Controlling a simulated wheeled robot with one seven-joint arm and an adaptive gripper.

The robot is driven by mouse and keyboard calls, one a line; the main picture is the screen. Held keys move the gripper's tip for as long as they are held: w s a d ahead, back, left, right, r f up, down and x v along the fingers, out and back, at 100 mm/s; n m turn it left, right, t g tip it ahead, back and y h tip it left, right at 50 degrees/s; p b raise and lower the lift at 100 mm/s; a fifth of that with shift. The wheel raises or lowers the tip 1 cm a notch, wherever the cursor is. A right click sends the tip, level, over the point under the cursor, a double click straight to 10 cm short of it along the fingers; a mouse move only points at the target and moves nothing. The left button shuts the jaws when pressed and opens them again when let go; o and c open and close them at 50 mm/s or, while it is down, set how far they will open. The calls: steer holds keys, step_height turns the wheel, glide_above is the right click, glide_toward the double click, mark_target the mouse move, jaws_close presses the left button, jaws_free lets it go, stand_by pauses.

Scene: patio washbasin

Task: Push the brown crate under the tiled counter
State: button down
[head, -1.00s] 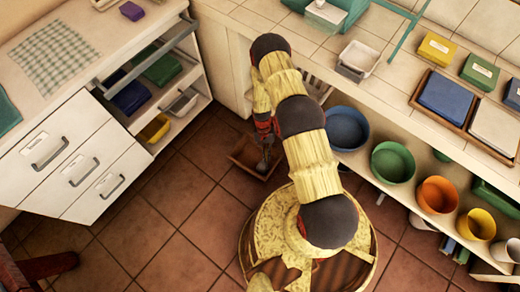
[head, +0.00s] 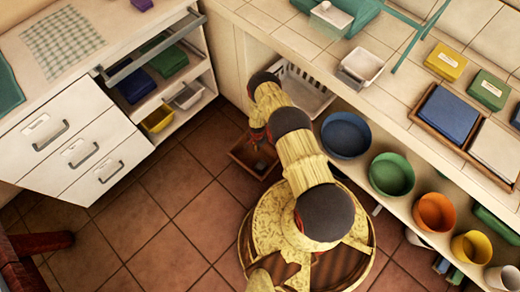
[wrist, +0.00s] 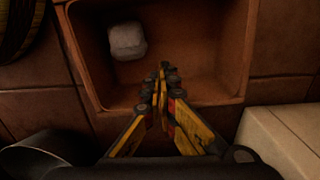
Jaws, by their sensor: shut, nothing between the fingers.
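The brown crate (head: 240,153) sits on the tiled floor in front of the left end of the tiled counter (head: 392,95) in the head view. My arm hides part of it. In the wrist view the crate (wrist: 200,50) fills the upper middle, open side towards the camera, with a pale grey block (wrist: 127,41) inside. My gripper (wrist: 163,72) is shut and empty. Its fingertips overlap the crate's near wall and inside in that view; I cannot tell whether they touch it. In the head view my fingers are mostly hidden by the arm.
A white basket (head: 305,95) stands under the counter beside my arm. A blue bowl (head: 345,136), a green bowl (head: 391,174) and other pots line the shelf to the right. White drawers (head: 75,145) stand at the left. Bare floor lies between them and my base.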

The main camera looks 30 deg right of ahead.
steer(key=b, duration=0.4)
glide_above(262, 154)
steer(key=s+a, duration=0.1)
steer(key=a, duration=0.3)
steer(key=f, duration=1)
steer(key=shift+s+d, duration=0.1)
steer(key=shift+d, duration=0.1)
steer(key=shift+w+d+r+b, duration=0.15)
steer(key=shift+w+d+b, duration=0.1)
steer(key=shift+d, duration=0.4)
steer(key=shift+w+d+r+b, duration=0.15)
steer(key=shift+w+d+b, duration=0.05)
steer(key=shift+d, duration=0.4)
steer(key=shift+w+d+r, duration=0.1)
steer(key=shift+w+d, duration=0.05)
steer(key=shift+d, duration=0.5)
